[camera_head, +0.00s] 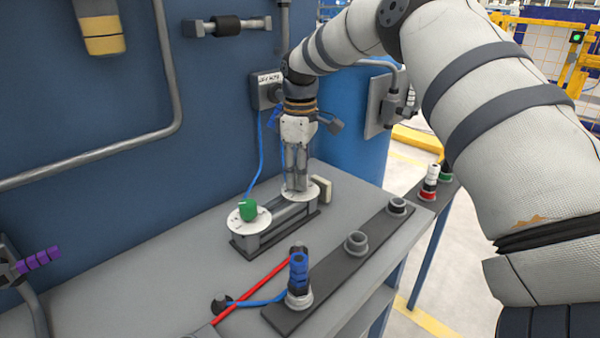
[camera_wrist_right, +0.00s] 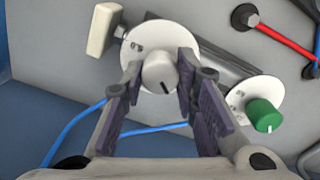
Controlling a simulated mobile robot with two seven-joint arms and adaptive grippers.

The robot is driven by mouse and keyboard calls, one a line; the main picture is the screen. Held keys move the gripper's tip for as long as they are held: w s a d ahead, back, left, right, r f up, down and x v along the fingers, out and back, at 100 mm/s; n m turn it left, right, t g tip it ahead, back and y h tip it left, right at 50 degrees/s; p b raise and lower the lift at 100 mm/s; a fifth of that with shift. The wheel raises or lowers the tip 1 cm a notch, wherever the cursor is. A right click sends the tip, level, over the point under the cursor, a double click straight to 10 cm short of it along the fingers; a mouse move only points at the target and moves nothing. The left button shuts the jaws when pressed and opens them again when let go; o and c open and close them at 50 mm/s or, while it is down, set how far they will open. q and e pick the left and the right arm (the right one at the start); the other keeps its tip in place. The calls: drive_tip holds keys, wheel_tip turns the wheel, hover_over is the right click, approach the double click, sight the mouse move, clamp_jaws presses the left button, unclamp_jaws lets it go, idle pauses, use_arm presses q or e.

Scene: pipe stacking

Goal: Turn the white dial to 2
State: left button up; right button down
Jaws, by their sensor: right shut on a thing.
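The white dial (camera_wrist_right: 158,76) is a pale round knob with a black mark on a white disc, seen in the right wrist view. The mark points down in that picture. In the head view the dial's disc (camera_head: 319,187) shows at the right end of a grey block, with the knob hidden behind the fingers. My right gripper (camera_head: 296,187) reaches down onto it from above. In the wrist view its two purple-padded fingers (camera_wrist_right: 160,77) stand either side of the knob, shut on it. The numbers on the disc are too small to read.
A green dial (camera_head: 248,210) sits at the left end of the same block. A dark rail (camera_head: 330,268) with fittings, a blue connector (camera_head: 299,270) and a red rod (camera_head: 255,288) lie in front.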

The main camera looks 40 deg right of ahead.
idle(0.4)
drive_tip(key=c, duration=1.3)
unclamp_jaws()
wheel_tip(320, 180, up, 12)
